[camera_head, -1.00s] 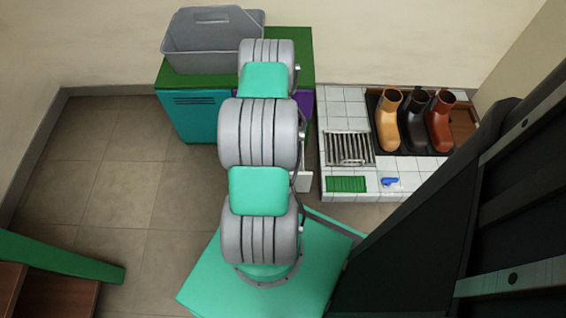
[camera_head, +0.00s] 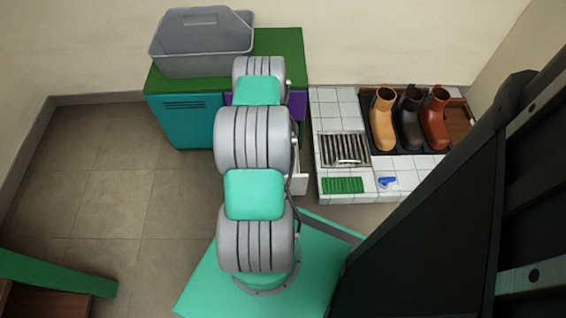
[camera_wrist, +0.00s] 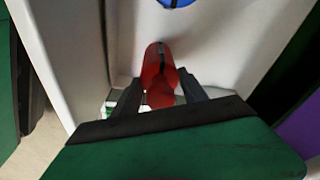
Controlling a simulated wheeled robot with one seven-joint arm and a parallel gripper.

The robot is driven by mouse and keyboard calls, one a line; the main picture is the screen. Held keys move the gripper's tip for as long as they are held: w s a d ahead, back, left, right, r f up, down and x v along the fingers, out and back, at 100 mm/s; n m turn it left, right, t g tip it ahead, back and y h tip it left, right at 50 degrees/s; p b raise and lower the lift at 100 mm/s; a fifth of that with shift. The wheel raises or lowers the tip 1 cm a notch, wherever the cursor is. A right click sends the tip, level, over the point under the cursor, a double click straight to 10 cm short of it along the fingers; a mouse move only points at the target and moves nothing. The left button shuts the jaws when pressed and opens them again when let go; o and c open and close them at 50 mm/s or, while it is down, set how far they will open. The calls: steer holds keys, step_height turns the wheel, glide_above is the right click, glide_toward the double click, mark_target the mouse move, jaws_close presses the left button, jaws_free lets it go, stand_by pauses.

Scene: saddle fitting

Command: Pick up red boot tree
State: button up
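The red boot tree (camera_wrist: 158,62) shows in the wrist view, standing out between the two dark fingers of my gripper (camera_wrist: 158,82). It lies inside a pale, box-like space with light walls. The right fingertip looks very close to it or touching, and a thin gap seems to show at the left fingertip. Whether the fingers press on it cannot be told. Its lower part is partly hidden by my gripper. In the head view my arm hides my gripper, and the boot tree does not show.
A blue round thing (camera_wrist: 176,2) lies at the wrist view's top edge. In the head view, a green-topped cabinet (camera_head: 283,44) bears a grey bin (camera_head: 200,45). A pale open drawer (camera_head: 300,184) shows beside my arm. Three boots (camera_head: 408,118) stand on a tiled platform (camera_head: 330,97).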

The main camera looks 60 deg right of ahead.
jaws_close()
stand_by(0.3)
stand_by(0.3)
